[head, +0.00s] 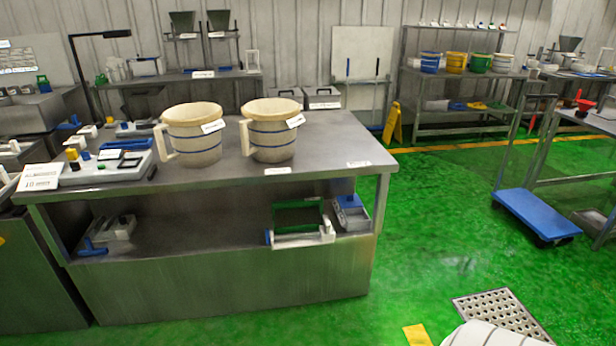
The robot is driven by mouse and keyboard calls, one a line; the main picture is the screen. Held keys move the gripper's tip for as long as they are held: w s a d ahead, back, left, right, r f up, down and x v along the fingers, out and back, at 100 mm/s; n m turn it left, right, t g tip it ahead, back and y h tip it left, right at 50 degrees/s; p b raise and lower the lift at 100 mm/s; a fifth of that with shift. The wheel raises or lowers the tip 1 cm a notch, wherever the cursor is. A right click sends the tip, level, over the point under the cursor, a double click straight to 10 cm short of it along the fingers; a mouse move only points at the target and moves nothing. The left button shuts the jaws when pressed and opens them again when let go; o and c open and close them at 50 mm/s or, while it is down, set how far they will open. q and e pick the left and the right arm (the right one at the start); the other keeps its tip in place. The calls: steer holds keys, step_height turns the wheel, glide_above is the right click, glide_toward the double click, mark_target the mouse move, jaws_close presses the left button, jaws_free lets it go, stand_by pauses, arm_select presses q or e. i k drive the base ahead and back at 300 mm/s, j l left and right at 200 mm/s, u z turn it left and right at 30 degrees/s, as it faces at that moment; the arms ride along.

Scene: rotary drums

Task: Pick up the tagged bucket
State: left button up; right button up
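Two cream buckets with blue stripes stand upright on the steel table (330,150): a left bucket (195,145) and a right bucket (270,140). Each has a light handle on its left side and a small white tag at its right rim: one tag (213,126) on the left bucket, another (295,121) on the right. The writing on both tags is too small to read. The buckets stand close together with a narrow gap. Neither of my grippers shows in the head view.
A panel with buttons and small fittings (105,165) covers the table's left end; the right end is mostly clear. A green-framed device (298,222) sits on the lower shelf. A blue trolley (537,215) and a floor grate (500,310) are at right. Green floor lies open between.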

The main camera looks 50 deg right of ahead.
mark_target(271, 124)
steer(key=i+z, duration=0.15)
steer(key=z, duration=0.15)
steer(key=i+j+z, duration=0.1)
steer(key=z, duration=0.2)
steer(key=i+j+z, duration=0.3)
steer(key=i+j, duration=0.4)
steer(key=i+j+z, duration=0.3)
steer(key=i+j, duration=1)
steer(key=j, duration=0.3)
steer(key=i+j, duration=0.3)
steer(key=j+z, duration=0.1)
steer(key=z, duration=1.2)
steer(key=i+l+z, duration=0.1)
steer(key=z, duration=0.35)
steer(key=i+l+z, duration=0.2)
steer(key=z, duration=0.25)
steer(key=i+l+z, duration=0.15)
steer(key=z, duration=0.3)
steer(key=i+l+z, duration=0.1)
steer(key=z, duration=0.3)
steer(key=i, duration=2.55)
steer(key=i+u, duration=0.5)
steer(key=i, duration=0.3)
steer(key=i+l+u, duration=0.2)
steer(key=i+u, duration=0.3)
steer(key=i, duration=0.25)
